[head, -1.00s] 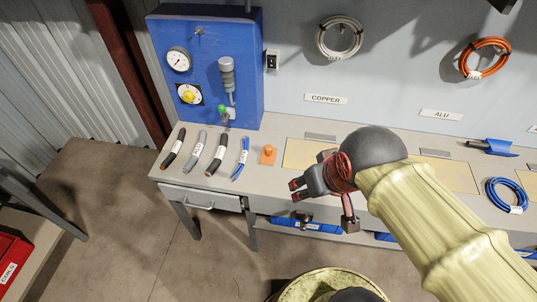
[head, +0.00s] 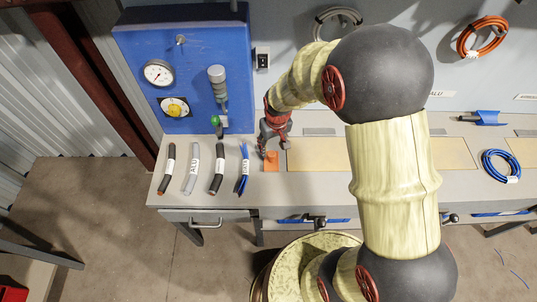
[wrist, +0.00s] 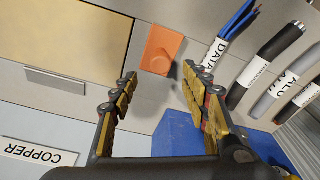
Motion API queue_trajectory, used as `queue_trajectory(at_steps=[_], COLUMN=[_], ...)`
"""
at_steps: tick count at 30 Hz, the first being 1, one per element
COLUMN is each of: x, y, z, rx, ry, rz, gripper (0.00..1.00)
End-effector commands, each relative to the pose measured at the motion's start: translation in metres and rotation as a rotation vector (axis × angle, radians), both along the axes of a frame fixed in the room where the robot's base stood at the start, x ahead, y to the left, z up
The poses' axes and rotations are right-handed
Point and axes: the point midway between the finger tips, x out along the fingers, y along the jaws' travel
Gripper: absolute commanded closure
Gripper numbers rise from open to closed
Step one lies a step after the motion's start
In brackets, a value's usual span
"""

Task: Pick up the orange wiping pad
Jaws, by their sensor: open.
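The orange wiping pad (head: 272,161) lies on the workbench, right of the blue cable piece. In the wrist view the pad (wrist: 162,50) is a flat orange square with a raised round knob, beyond the fingertips and roughly between their lines. My gripper (head: 275,146) is just above and behind the pad in the head view, partly covering it. In the wrist view my gripper's two fingers (wrist: 163,88) are spread apart with nothing between them. I cannot tell how far above the pad the fingertips are.
Several labelled cable pieces (head: 217,170) lie left of the pad; the nearest is blue (head: 243,168). A blue panel (head: 187,70) with a gauge and a green-knobbed lever (head: 216,122) stands behind. A tan mat (head: 315,154) lies right of the pad. A blue cable coil (head: 500,166) lies farther right.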

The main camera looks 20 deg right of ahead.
Motion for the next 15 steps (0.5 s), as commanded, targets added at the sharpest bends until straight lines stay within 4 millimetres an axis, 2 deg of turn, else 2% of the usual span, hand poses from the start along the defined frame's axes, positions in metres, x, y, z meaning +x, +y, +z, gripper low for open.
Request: queue_trajectory(at_steps=[6, 11, 15], x=[0.002, 0.003, 0.001], y=[0.0, 0.001, 0.002], z=[-0.023, -0.033, -0.053], rx=[-0.001, -0.001, -0.001], ry=[-0.001, -0.002, 0.001], rz=[0.006, 0.005, 0.005], gripper=[0.54, 0.54, 0.54])
